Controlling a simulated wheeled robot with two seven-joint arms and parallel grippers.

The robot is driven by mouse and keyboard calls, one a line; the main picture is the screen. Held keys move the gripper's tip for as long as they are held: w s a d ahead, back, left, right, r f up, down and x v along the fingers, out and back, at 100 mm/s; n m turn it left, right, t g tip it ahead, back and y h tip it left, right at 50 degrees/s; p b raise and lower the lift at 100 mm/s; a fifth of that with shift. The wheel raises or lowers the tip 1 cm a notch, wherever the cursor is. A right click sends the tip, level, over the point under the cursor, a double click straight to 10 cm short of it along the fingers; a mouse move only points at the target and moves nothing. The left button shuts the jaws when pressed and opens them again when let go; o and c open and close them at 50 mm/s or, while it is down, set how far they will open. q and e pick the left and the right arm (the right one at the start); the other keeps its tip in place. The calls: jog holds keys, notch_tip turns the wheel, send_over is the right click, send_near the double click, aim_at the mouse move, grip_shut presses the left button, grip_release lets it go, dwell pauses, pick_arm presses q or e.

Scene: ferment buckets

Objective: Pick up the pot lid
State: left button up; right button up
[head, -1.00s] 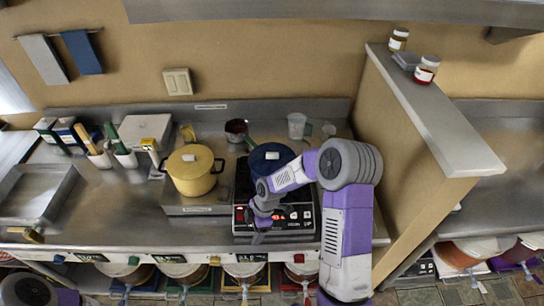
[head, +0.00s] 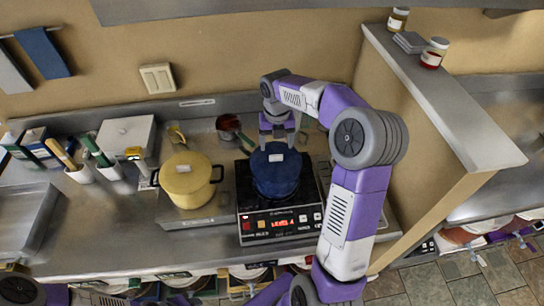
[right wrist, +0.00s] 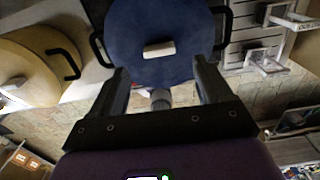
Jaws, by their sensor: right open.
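A blue pot (head: 277,188) stands on a black hot plate (head: 254,205), with a blue lid (head: 268,170) on it. The lid has a pale block-shaped knob (head: 277,157). My right gripper (head: 277,142) points down over the far part of the lid, open and empty. In the right wrist view the open fingers (right wrist: 160,70) lie at either side of the lid's near edge, with the lid (right wrist: 165,22) and its knob (right wrist: 158,50) beyond them. I cannot tell whether the fingers touch it. My left gripper is out of view.
A yellow lidded pot (head: 187,182) stands left of the hot plate. A dark red pot (head: 229,126) is behind. A partition wall (head: 425,150) bounds the counter at right. White utensil holders (head: 80,174) and a metal tray (head: 28,220) are at left.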

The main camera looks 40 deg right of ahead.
aim_at(276, 156)
notch_tip(276, 156, down, 5)
jog(key=shift+w+f, duration=0.15)
jog(key=shift+s+f, duration=0.2)
jog(key=shift+f, duration=0.1)
jog(key=shift+w, duration=0.1)
jog(key=c, duration=1.2)
